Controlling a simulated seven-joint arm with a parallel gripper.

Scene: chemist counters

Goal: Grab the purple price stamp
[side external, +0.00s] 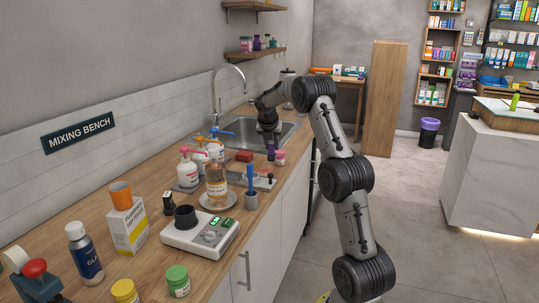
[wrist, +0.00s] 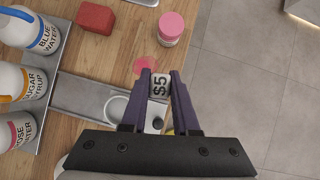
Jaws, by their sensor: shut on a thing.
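My gripper (wrist: 161,78) has dark purple fingers and points down over the bench in the wrist view. The fingers are closed on a small pale block marked "$5" (wrist: 159,86), which I take to be the price stamp. Only its pale marked face shows clearly; the fingers cover its sides. In the side view my gripper (side external: 271,157) is low over the bench, near the sink's front corner. Purple shows there at the fingers, and I cannot separate stamp from fingers.
A pink-lidded jar (wrist: 172,28) stands just beyond the fingers, with a red block (wrist: 95,17) to its left. A pink round mark (wrist: 145,65) lies near the fingertips. Pump bottles (side external: 187,168) stand on a metal tray. The sink (side external: 286,131) is behind.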

